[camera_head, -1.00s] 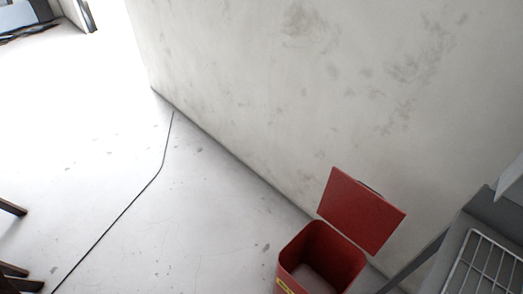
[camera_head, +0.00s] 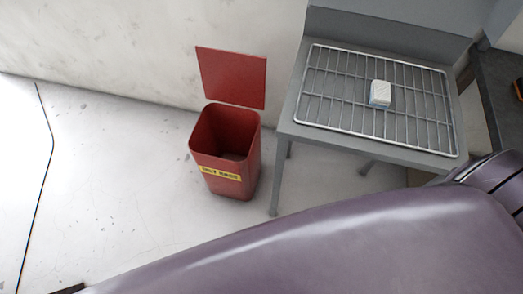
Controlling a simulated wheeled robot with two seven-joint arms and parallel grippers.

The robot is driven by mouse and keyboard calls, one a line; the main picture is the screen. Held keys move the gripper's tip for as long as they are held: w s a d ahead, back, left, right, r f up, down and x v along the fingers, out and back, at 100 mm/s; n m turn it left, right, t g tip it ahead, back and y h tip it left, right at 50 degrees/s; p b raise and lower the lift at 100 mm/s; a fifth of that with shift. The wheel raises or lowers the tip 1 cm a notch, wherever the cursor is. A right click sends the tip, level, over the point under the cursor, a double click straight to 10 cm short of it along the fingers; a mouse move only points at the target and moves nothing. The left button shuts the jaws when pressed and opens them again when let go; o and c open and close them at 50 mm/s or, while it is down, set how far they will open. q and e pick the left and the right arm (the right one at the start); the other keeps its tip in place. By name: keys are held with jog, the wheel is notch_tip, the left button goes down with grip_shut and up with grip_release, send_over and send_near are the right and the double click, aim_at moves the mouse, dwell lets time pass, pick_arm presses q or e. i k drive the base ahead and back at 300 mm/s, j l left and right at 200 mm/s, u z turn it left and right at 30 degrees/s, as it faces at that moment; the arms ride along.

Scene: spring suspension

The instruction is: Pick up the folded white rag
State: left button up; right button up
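A small folded white rag (camera_head: 380,92) lies on a wire rack (camera_head: 330,90) on top of a grey metal table (camera_head: 290,118), right of the middle of the view. It has a pale bluish lower edge and nothing touches it from above. Neither of my grippers shows in the head view. I cannot see whether they hold anything.
A red bin (camera_head: 228,165) with a yellow label and its lid raised stands on the floor left of the table. A dark counter (camera_head: 500,85) is at the right edge. A large purple surface fills the lower right. The floor on the left is clear.

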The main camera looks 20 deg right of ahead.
aim_at(380, 97)
jog(key=k+l+z, duration=0.2)
jog(key=j+z, duration=0.1)
jog(key=z, duration=1.15)
jog(key=j+z, duration=0.2)
jog(key=j, duration=0.25)
